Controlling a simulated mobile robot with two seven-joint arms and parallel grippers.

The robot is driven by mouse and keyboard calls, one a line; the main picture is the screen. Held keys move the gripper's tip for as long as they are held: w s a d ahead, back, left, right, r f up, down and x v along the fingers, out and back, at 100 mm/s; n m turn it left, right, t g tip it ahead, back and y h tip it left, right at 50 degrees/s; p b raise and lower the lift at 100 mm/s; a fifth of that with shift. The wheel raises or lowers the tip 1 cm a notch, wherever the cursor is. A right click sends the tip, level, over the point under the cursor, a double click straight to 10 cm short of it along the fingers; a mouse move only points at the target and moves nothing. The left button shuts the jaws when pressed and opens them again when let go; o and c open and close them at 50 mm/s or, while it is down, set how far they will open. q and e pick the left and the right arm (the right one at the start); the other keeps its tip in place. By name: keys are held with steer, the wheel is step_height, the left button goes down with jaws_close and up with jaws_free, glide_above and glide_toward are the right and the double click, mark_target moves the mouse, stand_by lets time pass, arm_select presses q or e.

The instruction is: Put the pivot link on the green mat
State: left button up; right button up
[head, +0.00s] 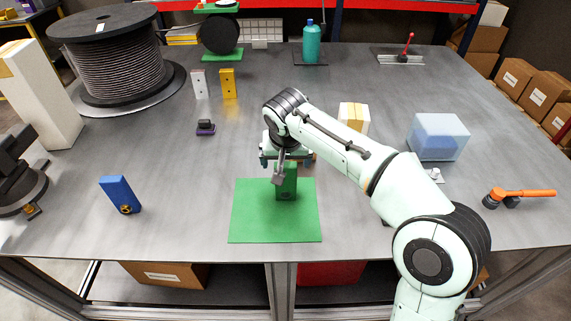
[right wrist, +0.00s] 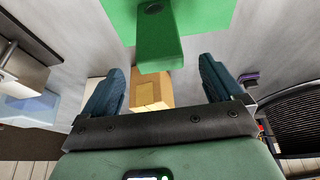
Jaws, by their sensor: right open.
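A green link (head: 286,184) stands on the green mat (head: 250,222), near its back edge, with a dark round hub low on its front. In the right wrist view the link (right wrist: 158,42) shows beyond the fingertips, with part of the mat (right wrist: 212,14) behind it. My right gripper (head: 285,163) is just behind and above the link in the head view, partly hidden by its own arm. In the right wrist view the right gripper (right wrist: 163,88) has its fingers wide apart with nothing between them. My left gripper cannot be made out.
A blue link (head: 119,194) is left of the mat. White (head: 199,84) and yellow (head: 228,84) links stand farther back, near a cable spool (head: 117,60). A translucent blue box (head: 438,137) and an orange-handled tool (head: 522,193) lie right.

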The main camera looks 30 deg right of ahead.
steer(key=v, duration=0.7)
steer(key=shift+r+p, duration=0.3)
steer(key=shift+p, duration=0.15)
